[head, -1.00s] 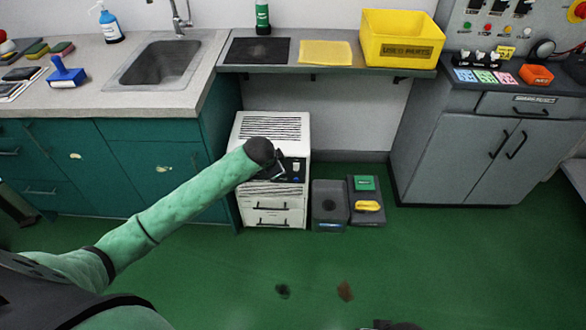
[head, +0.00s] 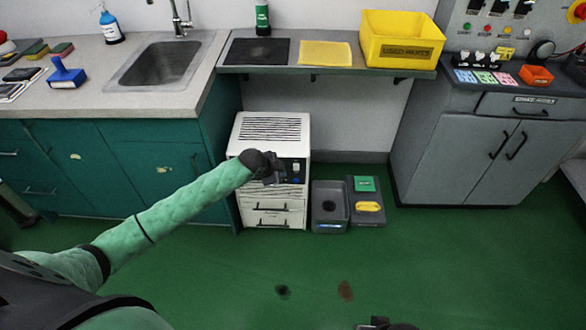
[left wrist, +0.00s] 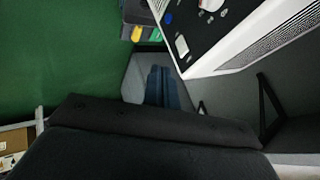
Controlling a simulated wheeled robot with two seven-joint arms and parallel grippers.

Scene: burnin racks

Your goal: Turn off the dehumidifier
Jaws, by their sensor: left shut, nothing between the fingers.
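The dehumidifier (head: 270,128) is a white box with a slatted top on the floor below the shelf. Its black control panel (head: 296,178) is on the upper front, with a blue part and a white part showing. My left gripper (head: 277,178) is shut and empty in front of the panel, hiding its left part. In the left wrist view, the shut dark fingers (left wrist: 165,88) are below the black panel (left wrist: 202,22). That panel shows a blue round part (left wrist: 168,18), a white switch-like part (left wrist: 181,46) and small round parts. Contact cannot be told.
Teal cabinets (head: 150,160) are at left, a grey cabinet (head: 470,150) at right. A dark part of mine shows at the bottom edge.

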